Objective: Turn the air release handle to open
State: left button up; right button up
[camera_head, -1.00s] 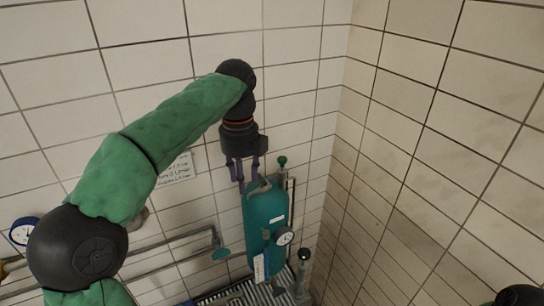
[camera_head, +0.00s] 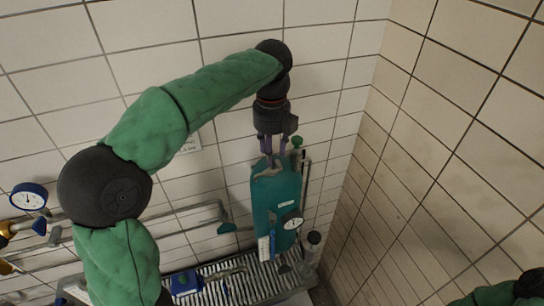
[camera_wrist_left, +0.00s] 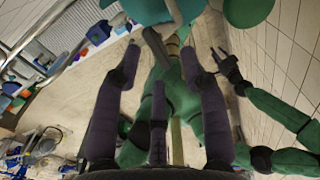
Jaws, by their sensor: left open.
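The teal tank (camera_head: 277,205) stands upright in the corner, with a grey bent fitting on its top (camera_head: 268,171). A green knob (camera_head: 297,141) rises behind it to the right; I cannot tell which part is the air release handle. My left gripper (camera_head: 273,148) points down just above the tank top, purple fingers open. In the left wrist view its fingers (camera_wrist_left: 172,58) are spread and empty, with the grey fitting (camera_wrist_left: 173,14) beyond them and a round green part (camera_wrist_left: 248,10) at upper right. What seems my right gripper (camera_wrist_left: 229,68) shows there small.
A dial gauge (camera_head: 293,223) and a tag hang on the tank's front. Grey pipes (camera_head: 170,228) and a blue gauge (camera_head: 29,197) lie left along the tiled wall. A slatted grate (camera_head: 235,280) is below. The right wall is close to the tank.

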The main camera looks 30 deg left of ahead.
pick_arm(q)
jog(key=shift+s+f, duration=0.25)
jog(key=shift+f, duration=0.3)
jog(key=shift+s+f, duration=0.2)
jog(key=shift+f, duration=0.3)
jog(key=shift+w+f, duration=0.2)
jog(key=shift+w, duration=0.05)
jog(key=shift+s, duration=0.15)
grip_shut()
pick_arm(e)
jog(key=shift+s, duration=0.2)
